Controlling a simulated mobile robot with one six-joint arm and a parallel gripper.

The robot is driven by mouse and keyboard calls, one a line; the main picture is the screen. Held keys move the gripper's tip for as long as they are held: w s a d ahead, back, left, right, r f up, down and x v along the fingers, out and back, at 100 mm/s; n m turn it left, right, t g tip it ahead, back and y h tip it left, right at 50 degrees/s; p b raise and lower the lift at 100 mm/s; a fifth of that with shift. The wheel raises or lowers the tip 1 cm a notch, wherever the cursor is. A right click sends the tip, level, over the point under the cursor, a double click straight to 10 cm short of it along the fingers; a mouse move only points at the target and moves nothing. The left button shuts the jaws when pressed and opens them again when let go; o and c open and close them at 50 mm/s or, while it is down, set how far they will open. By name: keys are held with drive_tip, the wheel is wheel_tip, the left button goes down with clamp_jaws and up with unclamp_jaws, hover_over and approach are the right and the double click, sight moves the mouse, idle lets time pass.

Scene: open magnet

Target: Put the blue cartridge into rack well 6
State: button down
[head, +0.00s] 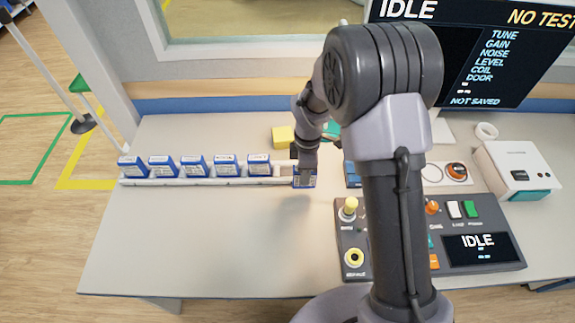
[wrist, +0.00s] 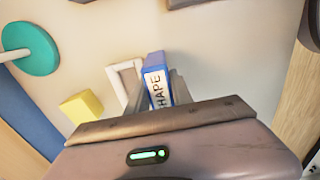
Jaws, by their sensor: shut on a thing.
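A blue cartridge (wrist: 155,78) with a white label reading "SHAPE" is between the fingers of my gripper (wrist: 158,92) in the wrist view. In the head view the cartridge (head: 304,182) is at the right end of the white rack (head: 215,182), below my gripper (head: 303,170). An empty white frame of the rack (wrist: 121,72) is just left of the cartridge in the wrist view. The cartridge looks beside this opening, not inside it. My gripper and arm partly hide this end of the rack; I cannot tell whether cartridge and rack touch.
Several blue cartridges (head: 194,166) stand in the rack's left wells. A yellow block (head: 283,137) lies behind the rack's right end. A control console (head: 352,232) with knobs stands to the right. The table in front of the rack (head: 190,235) is clear.

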drive_tip(key=w+a+f+b, duration=0.1)
drive_tip(key=w, duration=0.1)
drive_tip(key=w+a+f+b, duration=0.1)
drive_tip(key=w+f, duration=0.1)
drive_tip(key=w, duration=0.1)
drive_tip(key=w+a+f+b, duration=0.1)
drive_tip(key=w, duration=0.1)
drive_tip(key=shift+w+a+f, duration=0.2)
drive_tip(key=shift+w, duration=0.05)
drive_tip(key=shift+r, duration=0.1)
drive_tip(key=c, duration=1.1)
unclamp_jaws()
